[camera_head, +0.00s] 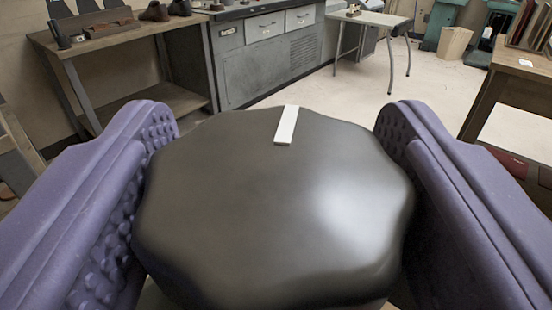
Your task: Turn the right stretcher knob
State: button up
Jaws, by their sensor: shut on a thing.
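The stretcher knob (265,215) is a large dark grey knob with a scalloped edge, close up in the middle of the head camera view. A white marker line (287,125) lies on its far edge, pointing away and a little right of centre. My gripper (270,200) has two purple padded fingers, one on each side of the knob. It is shut on the knob, with the bumpy inner pads against its sides. The knob's underside and what it is mounted on are mostly hidden.
A wooden workbench (95,38) with shoes stands at the back left, beside a grey cabinet (262,60). A small white table (370,17) stands behind. A wooden table (520,65) is at the right. Pale open floor (350,90) lies beyond the knob.

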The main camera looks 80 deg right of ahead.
jog(key=o, duration=1)
jog(key=shift+c, duration=0.2)
jog(key=shift+a, duration=0.1)
jog(key=a+p, duration=0.1)
jog(key=a, duration=0.6)
jog(key=shift+s+a, duration=0.3)
jog(key=shift+s, duration=0.05)
